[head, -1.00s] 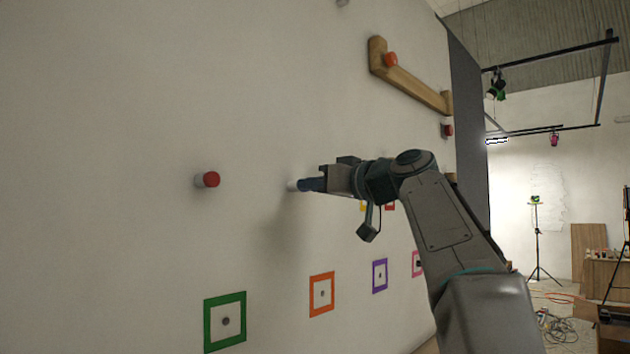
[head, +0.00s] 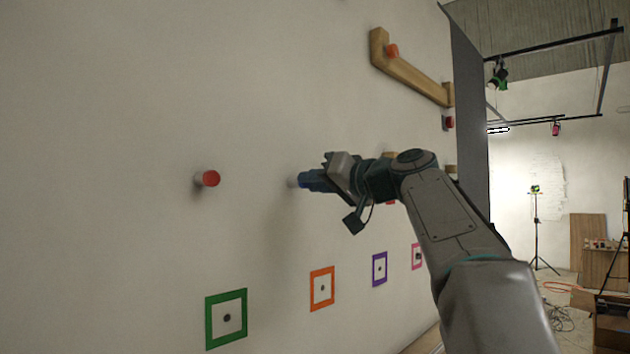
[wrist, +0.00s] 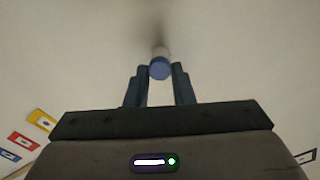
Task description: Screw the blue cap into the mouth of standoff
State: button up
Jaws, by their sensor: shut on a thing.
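The blue cap (wrist: 160,71) sits between the fingertips of my gripper (wrist: 159,75) in the wrist view. Just beyond it is the pale standoff (wrist: 160,52), which sticks out from the wall. The cap is in line with the standoff's mouth, against or very near it; how deep it sits cannot be told. In the head view my gripper (head: 309,181) is shut around the cap, and its fingers mostly hide it. The standoff (head: 292,182) shows as a short light stub at their left.
A red-capped standoff (head: 208,179) is on the wall to the left. Green (head: 226,346), orange (head: 322,311) and purple (head: 380,284) square frames are lower down. A wooden rail (head: 410,80) is at the upper right. The wall around the gripper is mostly bare.

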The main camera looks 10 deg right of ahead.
jog(key=shift+r, duration=0.15)
jog(key=shift+m+p, duration=1.25)
jog(key=shift+m, duration=1.35)
